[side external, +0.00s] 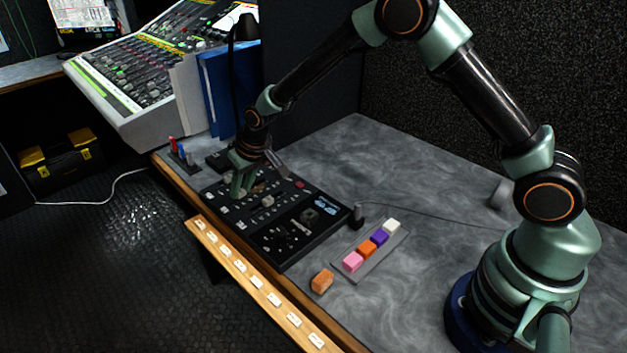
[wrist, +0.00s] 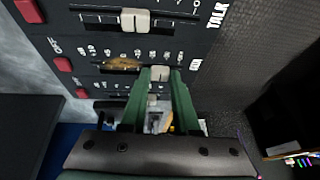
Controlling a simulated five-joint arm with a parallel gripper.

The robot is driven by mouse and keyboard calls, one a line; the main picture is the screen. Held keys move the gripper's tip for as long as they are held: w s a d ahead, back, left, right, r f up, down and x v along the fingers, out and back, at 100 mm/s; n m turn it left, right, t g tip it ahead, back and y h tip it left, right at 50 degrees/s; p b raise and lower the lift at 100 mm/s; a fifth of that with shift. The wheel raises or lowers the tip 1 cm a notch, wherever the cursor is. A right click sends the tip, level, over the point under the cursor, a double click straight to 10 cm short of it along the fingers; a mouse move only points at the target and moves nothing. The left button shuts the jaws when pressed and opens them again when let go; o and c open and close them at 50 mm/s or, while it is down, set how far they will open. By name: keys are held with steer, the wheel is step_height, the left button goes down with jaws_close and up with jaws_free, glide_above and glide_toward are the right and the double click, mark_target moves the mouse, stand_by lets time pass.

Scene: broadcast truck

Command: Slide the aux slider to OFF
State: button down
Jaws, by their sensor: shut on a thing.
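The black control panel (side external: 285,250) lies on the grey desk, and my gripper (side external: 241,188) is down on its far left part. In the wrist view my gripper (wrist: 160,76) has its two green fingers on either side of a pale slider knob (wrist: 160,73), shut on it. This is the aux slider; its knob stands toward the right end of its track, near the AUX lettering (wrist: 195,65). OFF lettering (wrist: 55,46) shows toward the left end. My fingers hide part of the panel below the knob.
The talk slider's knob (wrist: 135,20) is close above in the wrist view. Red buttons (wrist: 63,64) line the panel's left side. A tray (side external: 373,262) of coloured blocks and a loose orange block (side external: 322,280) are near the panel. A blue binder (side external: 222,90) stands behind my gripper.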

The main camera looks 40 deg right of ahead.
steer(key=c, duration=0.6)
jaws_free()
steer(key=shift+a, duration=0.15)
steer(key=shift+c, duration=0.2)
steer(key=v, duration=1.2)
steer(key=shift+s, duration=0.1)
